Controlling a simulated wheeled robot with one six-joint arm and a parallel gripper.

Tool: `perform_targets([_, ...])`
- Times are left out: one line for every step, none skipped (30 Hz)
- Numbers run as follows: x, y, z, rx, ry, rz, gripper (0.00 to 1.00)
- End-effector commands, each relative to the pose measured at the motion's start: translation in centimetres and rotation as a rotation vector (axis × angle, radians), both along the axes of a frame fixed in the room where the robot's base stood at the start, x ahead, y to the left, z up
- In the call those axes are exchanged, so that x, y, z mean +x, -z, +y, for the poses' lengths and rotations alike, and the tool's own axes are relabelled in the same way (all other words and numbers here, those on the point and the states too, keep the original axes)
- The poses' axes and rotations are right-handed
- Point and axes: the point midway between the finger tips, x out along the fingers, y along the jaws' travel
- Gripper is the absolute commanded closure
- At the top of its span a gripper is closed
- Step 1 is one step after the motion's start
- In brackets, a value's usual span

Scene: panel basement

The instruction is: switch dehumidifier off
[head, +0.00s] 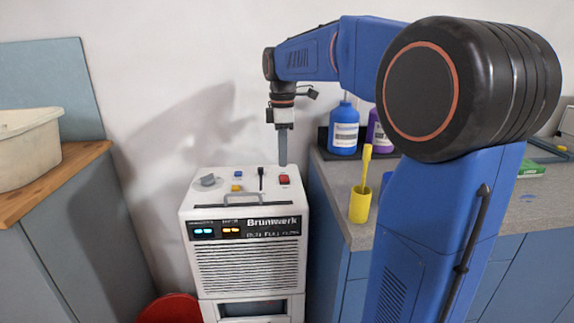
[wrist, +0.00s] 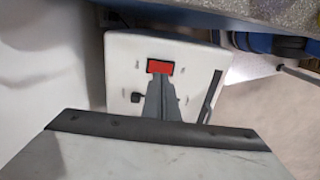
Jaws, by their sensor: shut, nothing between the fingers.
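The dehumidifier (head: 248,262) is a white box marked Brunwerk, standing on the floor between two counters. My gripper (head: 283,163) is shut and empty, pointing down over the back right of the top. In the wrist view the fingertips (wrist: 160,76) overlap the lower edge of the red switch (wrist: 160,66); I cannot tell whether they touch it.
A grey counter (head: 334,192) on the right holds a yellow cup with a brush (head: 360,204), a blue bottle (head: 344,130) and a purple bottle (head: 377,132). A wooden counter at left holds a beige basin (head: 28,148). A red object (head: 170,308) lies low beside the dehumidifier.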

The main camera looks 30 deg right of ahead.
Motion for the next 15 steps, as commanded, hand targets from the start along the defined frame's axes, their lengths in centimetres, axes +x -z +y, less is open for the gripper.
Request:
perform_targets([0.1,-1.1,0.2,0.000,-0.002,-0.003,1.00])
perform_targets([0.2,-1.7,0.1,0.000,-0.001,-0.003,1.00])
perform_targets([0.3,-2.5,0.1,0.000,0.000,-0.003,1.00])
perform_targets([0.3,-3.1,0.0,0.000,0.000,-0.002,1.00])
perform_targets([0.4,-3.7,0.0,-0.001,0.000,-0.004,1.00])
perform_targets([0.5,-4.5,0.0,0.000,0.000,-0.002,1.00])
perform_targets([0.5,-5.1,-0.1,-0.001,0.000,-0.004,1.00])
perform_targets([0.5,-5.6,-0.1,0.000,0.000,-0.002,1.00])
perform_targets([0.6,-6.3,-0.1,0.000,0.000,-0.003,1.00])
perform_targets([0.7,-6.8,-0.1,0.000,0.000,-0.003,1.00])
perform_targets([0.7,-7.3,-0.1,0.000,0.000,-0.002,1.00])
perform_targets([0.7,-7.9,-0.2,0.000,0.000,-0.003,1.00])
perform_targets([0.8,-8.3,-0.2,0.000,0.000,-0.002,1.00])
perform_targets([0.8,-8.7,-0.2,0.000,0.000,-0.002,1.00])
perform_targets([0.8,-9.1,-0.2,-0.001,0.000,-0.002,1.00])
